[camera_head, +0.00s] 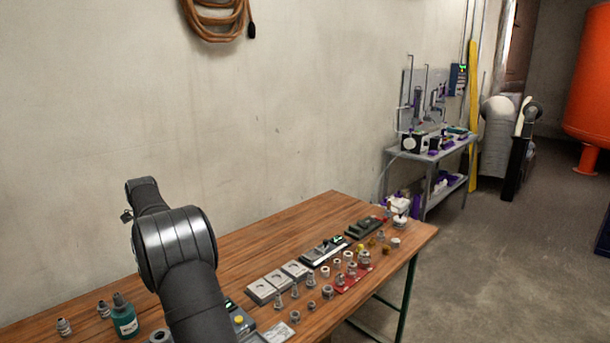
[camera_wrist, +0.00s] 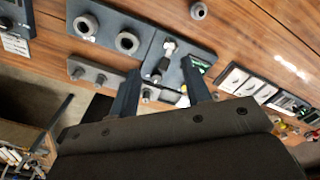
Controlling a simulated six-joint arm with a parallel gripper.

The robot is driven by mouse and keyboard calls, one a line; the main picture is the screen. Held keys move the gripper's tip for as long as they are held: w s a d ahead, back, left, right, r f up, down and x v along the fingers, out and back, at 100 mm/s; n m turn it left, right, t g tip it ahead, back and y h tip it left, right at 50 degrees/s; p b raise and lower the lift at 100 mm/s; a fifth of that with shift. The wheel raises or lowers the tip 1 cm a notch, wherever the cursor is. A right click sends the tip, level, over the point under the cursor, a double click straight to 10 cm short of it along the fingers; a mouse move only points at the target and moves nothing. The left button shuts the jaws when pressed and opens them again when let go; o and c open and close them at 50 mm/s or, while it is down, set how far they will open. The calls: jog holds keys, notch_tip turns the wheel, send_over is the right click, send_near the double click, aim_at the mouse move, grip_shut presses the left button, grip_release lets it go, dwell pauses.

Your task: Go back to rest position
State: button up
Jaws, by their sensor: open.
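My gripper (camera_wrist: 160,72) shows in the wrist view with its two dark fingers spread apart. Between and beyond the fingertips, a metal fitting with a dark end (camera_wrist: 164,62) is on a grey plate (camera_wrist: 205,52). Nothing is clearly clamped, and I cannot tell the gap between the fingers and the fitting. In the head view my arm rises over the left part of the wooden table (camera_head: 240,247); my gripper is not visible there.
In the head view, a teal bottle (camera_head: 124,316), grey blocks (camera_head: 277,284) and many fittings stand on the table. A shelf bench (camera_head: 431,158) stands behind.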

jog(key=s+d+f, duration=0.4)
jog(key=s+d, duration=0.4)
jog(key=d, duration=0.4)
jog(key=s+d+f, duration=0.3)
jog(key=s+d, duration=0.6)
jog(key=d, duration=0.4)
jog(key=shift+s+f, duration=0.15)
jog(key=shift+f, duration=0.2)
jog(key=shift+o, duration=0.3)
jog(key=shift+a, duration=0.1)
